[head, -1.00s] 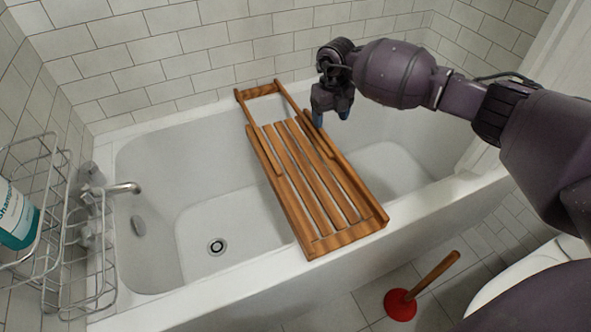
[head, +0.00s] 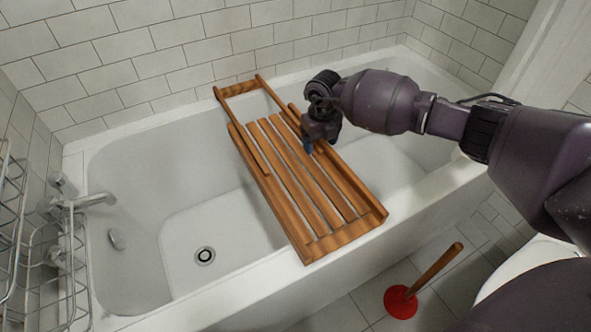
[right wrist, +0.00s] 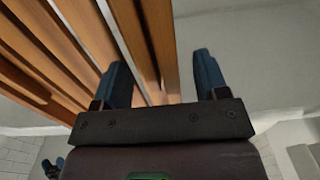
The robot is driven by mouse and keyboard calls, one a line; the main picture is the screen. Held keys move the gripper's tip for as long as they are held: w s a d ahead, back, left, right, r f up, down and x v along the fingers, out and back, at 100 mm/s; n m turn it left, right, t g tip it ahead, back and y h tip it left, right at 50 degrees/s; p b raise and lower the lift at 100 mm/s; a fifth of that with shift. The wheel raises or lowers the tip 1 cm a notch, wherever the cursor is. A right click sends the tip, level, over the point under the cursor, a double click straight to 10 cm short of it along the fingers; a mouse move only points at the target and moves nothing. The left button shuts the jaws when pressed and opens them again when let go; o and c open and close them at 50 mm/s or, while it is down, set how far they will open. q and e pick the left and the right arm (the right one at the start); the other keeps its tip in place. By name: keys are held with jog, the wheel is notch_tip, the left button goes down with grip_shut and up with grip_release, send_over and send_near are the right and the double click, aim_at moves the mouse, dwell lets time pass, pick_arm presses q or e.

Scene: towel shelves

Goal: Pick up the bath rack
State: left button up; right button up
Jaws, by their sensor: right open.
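The bath rack (head: 287,180) is a slatted wooden tray lying across the bathtub, from the back rim to the front rim. My right gripper (head: 309,147) is over the rack's right side rail in the head view, pointing down. In the right wrist view the gripper (right wrist: 162,80) is open, its two blue fingers apart. The rack's slats (right wrist: 45,45) fill the left of that view, and its side rail (right wrist: 165,45) lies between the fingers as seen. I cannot tell whether the fingers touch it.
The white bathtub (head: 130,190) has a faucet (head: 95,199) at its left end. A wire shelf (head: 40,250) stands at the far left. A red plunger (head: 400,301) stands on the floor in front of the tub. Tiled walls enclose the tub.

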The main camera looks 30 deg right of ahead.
jog(key=shift+r, duration=0.1)
jog(key=c, duration=1.1)
jog(key=shift+c, duration=0.4)
jog(key=shift+r, duration=0.1)
